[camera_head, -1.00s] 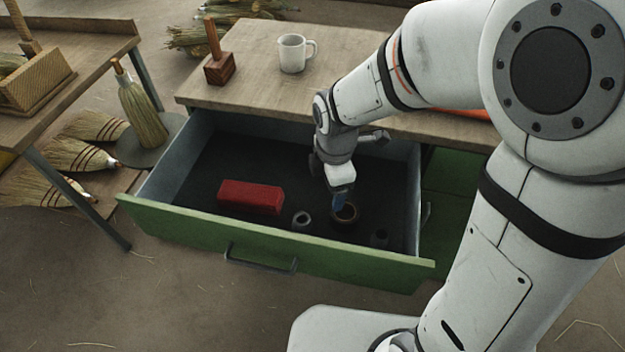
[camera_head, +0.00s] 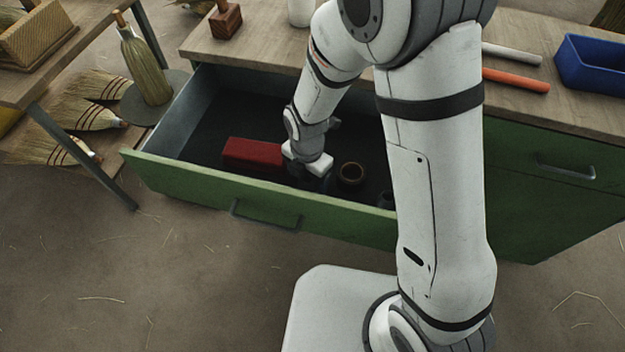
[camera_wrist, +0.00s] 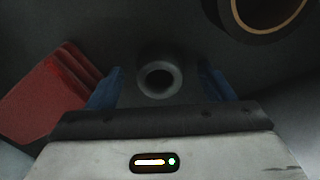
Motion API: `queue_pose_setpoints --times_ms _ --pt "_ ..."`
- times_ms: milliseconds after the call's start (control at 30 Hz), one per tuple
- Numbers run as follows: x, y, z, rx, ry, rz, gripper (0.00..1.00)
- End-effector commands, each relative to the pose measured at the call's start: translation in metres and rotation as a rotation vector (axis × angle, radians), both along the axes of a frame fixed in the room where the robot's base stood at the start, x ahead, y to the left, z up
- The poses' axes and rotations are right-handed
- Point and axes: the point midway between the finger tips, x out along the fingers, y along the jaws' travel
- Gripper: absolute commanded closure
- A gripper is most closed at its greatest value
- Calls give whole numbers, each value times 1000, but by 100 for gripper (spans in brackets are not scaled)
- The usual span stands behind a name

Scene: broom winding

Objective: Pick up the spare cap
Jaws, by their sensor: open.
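A small grey hollow cap (camera_wrist: 158,76) stands on the dark drawer floor in the wrist view, its round opening facing up. The two blue fingertips of my gripper (camera_wrist: 159,88) are apart, one on each side of it, with a gap on both sides. My gripper (camera_head: 308,165) is low inside the open drawer in the head view and hides the grey cap there. A second small dark cylinder (camera_head: 386,199) is by the drawer's right front, partly behind my arm. I cannot tell for sure which one is the spare cap.
A red block (camera_head: 252,153) lies close left of my gripper. A dark roll with a tan inner ring (camera_head: 351,173) stands close right. The green drawer front (camera_head: 190,193) and the side walls enclose them. A blue bin (camera_head: 590,70) sits on the bench.

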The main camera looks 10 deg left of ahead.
Motion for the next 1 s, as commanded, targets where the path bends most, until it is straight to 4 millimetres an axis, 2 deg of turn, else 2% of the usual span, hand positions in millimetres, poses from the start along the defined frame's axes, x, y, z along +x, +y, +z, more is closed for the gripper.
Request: queue_pose_setpoints --times_ms 267,833,1000 --pt "0 0 -2 0 -1 0 26" --pt "0 0 -2 0 -1 1 73" --pt "0 1 -2 0 -1 1 73"
